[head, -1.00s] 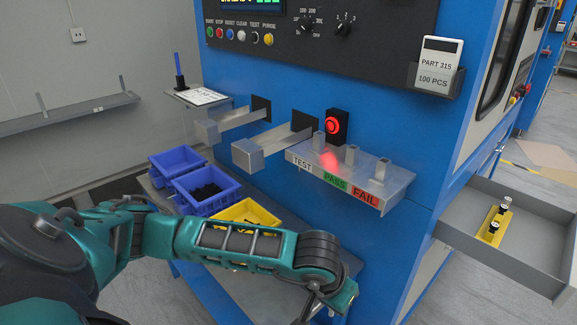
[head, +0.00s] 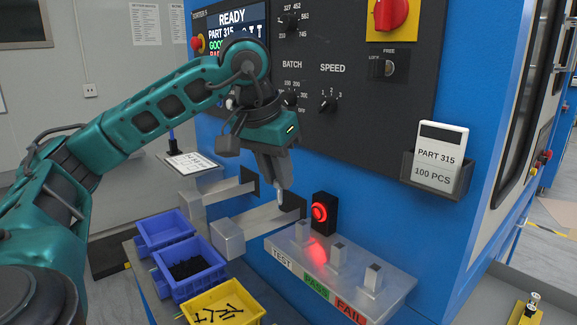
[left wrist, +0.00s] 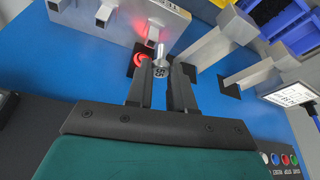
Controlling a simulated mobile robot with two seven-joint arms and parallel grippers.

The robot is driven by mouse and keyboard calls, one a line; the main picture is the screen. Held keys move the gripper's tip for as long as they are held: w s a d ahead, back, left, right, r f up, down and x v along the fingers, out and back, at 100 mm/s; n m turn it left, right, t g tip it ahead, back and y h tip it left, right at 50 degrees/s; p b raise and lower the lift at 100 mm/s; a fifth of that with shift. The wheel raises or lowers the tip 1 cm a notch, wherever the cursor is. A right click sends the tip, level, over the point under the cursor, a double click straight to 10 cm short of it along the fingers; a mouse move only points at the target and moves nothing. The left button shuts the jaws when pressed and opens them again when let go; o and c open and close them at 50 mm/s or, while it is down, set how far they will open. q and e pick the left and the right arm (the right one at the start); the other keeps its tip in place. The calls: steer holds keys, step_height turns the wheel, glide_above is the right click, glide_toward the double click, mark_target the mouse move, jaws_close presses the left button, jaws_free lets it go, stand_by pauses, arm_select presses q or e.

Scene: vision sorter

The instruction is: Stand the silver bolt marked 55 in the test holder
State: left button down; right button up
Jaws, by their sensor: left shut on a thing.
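My left gripper (head: 277,180) is shut on a silver bolt (head: 281,196), whose shaft hangs below the fingertips in the head view. In the left wrist view the bolt (left wrist: 161,50) shows between the fingers, its end marked 55. The test holder (head: 302,230) is the square metal post behind the TEST label on a grey shelf (head: 320,265). The bolt is above and slightly left of this post in the head view, apart from it. The top of the post looks empty. My right gripper is not in view.
The pass post (head: 338,253) and fail post (head: 372,277) stand on the same shelf. A red-lit button box (head: 323,212) is close behind the test post. Metal chutes (head: 228,240) jut out at left. Blue bins (head: 187,268) and a yellow bin (head: 222,305) sit below.

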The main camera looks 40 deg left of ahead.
arm_select(q)
steer(key=shift+w+f, duration=0.1)
steer(key=shift+w, duration=0.55)
steer(key=shift+w+d+f, duration=0.1)
steer(key=shift+w+f, duration=0.15)
steer(key=shift+w, duration=0.5)
steer(key=shift+w+d+f, duration=0.1)
steer(key=shift+w+f, duration=0.2)
steer(key=shift+w, duration=0.4)
steer(key=shift+w+f, duration=0.25)
steer(key=shift+w, duration=0.5)
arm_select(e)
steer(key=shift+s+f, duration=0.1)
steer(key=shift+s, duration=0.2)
arm_select(q)
steer(key=shift+r, duration=0.15)
